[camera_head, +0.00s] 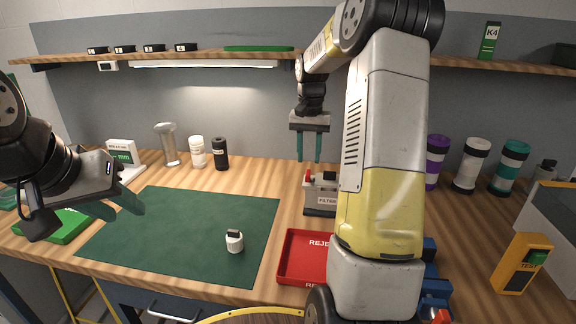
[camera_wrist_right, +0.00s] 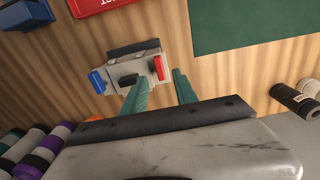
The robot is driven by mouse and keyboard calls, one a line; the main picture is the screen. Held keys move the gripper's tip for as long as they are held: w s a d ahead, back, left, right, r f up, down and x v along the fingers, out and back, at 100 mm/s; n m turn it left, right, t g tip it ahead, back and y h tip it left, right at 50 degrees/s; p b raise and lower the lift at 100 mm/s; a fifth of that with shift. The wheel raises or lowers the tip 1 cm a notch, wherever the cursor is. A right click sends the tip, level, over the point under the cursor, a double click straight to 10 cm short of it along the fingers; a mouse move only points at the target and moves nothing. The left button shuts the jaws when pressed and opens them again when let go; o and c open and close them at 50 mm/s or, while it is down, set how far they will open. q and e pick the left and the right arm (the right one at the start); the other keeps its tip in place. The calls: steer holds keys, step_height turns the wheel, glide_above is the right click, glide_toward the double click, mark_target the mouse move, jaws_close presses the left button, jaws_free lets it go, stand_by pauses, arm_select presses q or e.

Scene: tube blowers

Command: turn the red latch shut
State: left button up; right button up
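The grey filter unit (camera_head: 320,200) stands on the bench right of the green mat, partly hidden by my right arm. Its red latch (camera_head: 308,177) is on the left of its top in the head view. In the right wrist view the red latch (camera_wrist_right: 159,68) stands up from the unit's top (camera_wrist_right: 130,72), with a blue latch (camera_wrist_right: 97,82) at the other end. My right gripper (camera_head: 309,160) points down above the latch, open and empty; its fingers (camera_wrist_right: 160,84) are apart from the latch. My left gripper (camera_head: 128,214) is open and empty over the mat's left side.
A red reject tray (camera_head: 290,265) lies in front of the unit. A small white cylinder with a black top (camera_head: 234,242) stands on the green mat (camera_head: 180,230). Banded cylinders (camera_head: 471,165) stand at the back right. A yellow tester (camera_head: 522,264) is at the right.

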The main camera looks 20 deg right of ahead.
mark_target(308, 172)
step_height(308, 172, down, 5)
steer(key=shift+f, duration=0.1)
stand_by(0.3)
jaws_close()
